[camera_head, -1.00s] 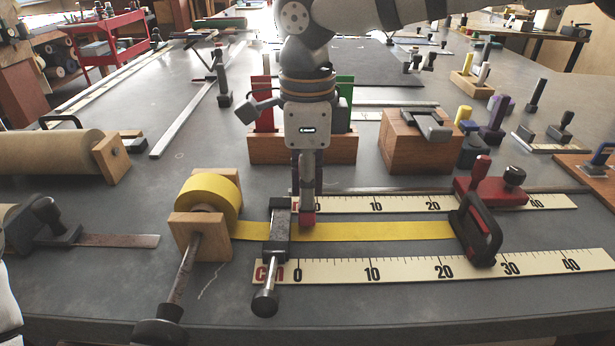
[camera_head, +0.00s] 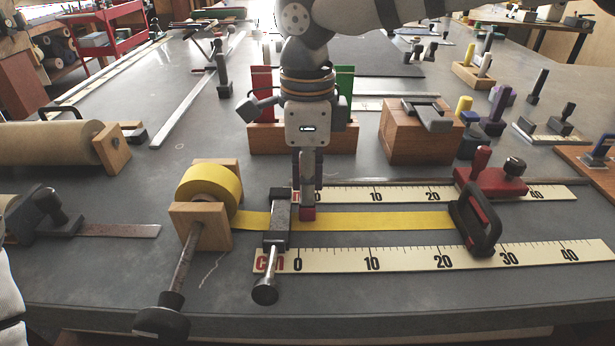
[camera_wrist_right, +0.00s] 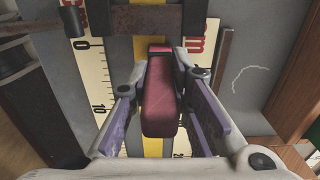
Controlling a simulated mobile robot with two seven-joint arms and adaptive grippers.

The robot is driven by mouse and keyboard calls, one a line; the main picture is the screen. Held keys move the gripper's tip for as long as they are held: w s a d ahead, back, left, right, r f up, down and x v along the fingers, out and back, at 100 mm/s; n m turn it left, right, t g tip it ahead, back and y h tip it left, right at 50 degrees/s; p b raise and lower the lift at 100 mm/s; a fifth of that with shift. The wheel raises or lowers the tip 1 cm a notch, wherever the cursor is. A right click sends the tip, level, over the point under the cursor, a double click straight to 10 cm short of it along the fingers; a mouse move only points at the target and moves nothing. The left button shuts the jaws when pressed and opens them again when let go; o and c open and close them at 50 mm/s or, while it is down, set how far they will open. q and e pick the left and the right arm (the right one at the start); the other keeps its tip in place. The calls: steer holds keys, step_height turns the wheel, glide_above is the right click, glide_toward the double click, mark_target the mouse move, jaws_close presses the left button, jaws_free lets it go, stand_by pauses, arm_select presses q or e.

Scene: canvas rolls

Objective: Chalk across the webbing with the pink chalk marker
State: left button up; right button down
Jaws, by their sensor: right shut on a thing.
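The yellow webbing (camera_head: 375,221) runs flat from its roll (camera_head: 212,190) on a wooden stand, under a dark bar clamp, to the right between two rulers. My right gripper (camera_head: 308,190) points down over the webbing, just right of the bar clamp (camera_head: 277,218). It is shut on the pink chalk marker (camera_head: 307,213), whose reddish-pink end shows at the webbing's far edge; I cannot tell whether it touches. In the right wrist view the marker (camera_wrist_right: 160,105) sits between the fingers, over the webbing (camera_wrist_right: 152,50). My left gripper is out of view.
A black-handled block (camera_head: 476,222) stands at the webbing's right end, with a red tool (camera_head: 492,185) behind it. The near ruler (camera_head: 400,261) lies in front. A wooden block (camera_head: 420,140) and a holder with red and green panels (camera_head: 262,138) stand behind.

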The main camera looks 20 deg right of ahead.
steer(key=shift+w+a, duration=0.2)
steer(key=shift+a, duration=0.4)
stand_by(0.3)
steer(key=shift+s+a, duration=0.25)
steer(key=shift+s, duration=0.45)
steer(key=shift+s+a, duration=0.2)
steer(key=shift+s, duration=0.45)
steer(key=shift+r, duration=0.1)
steer(key=shift+s+d+r, duration=0.15)
steer(key=shift+d+r, duration=0.3)
step_height(320, 180, up, 7)
stand_by(0.5)
